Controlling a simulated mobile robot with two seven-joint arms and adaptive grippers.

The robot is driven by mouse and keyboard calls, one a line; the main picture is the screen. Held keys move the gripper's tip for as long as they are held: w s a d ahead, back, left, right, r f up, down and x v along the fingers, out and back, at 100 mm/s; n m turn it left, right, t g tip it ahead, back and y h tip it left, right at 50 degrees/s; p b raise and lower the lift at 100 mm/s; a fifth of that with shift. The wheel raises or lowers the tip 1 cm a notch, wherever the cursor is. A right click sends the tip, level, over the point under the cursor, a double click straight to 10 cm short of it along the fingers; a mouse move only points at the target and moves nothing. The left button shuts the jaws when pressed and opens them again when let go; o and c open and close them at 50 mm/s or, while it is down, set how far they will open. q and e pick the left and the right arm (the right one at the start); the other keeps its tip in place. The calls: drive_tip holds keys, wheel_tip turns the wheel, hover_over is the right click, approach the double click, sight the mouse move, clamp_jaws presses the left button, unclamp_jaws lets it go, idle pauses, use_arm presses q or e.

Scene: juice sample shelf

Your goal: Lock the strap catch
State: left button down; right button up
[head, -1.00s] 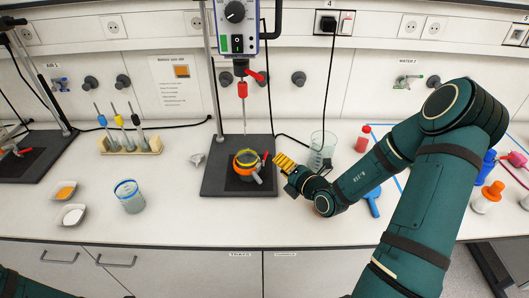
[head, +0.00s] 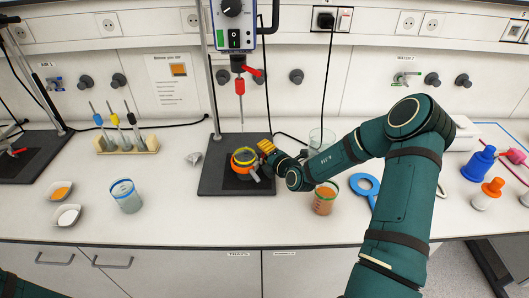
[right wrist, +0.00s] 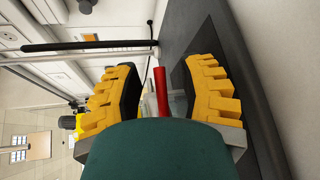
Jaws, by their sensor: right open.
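In the right wrist view a red lever (right wrist: 160,92), apparently the strap catch, stands between the yellow fingers of the right gripper (right wrist: 160,75). The fingers are open, with a gap showing on each side of the lever. I cannot tell whether the catch is locked. My left gripper is out of view.
A stirrer motor (head: 234,22) with a red chuck (head: 239,86) hangs above the vessel. A clear beaker (head: 322,140) stands behind my right arm, and a beaker with orange content (head: 325,198) in front.

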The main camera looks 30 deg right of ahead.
drive_tip(key=shift+w+f, duration=0.15)
drive_tip(key=shift+w, duration=0.45)
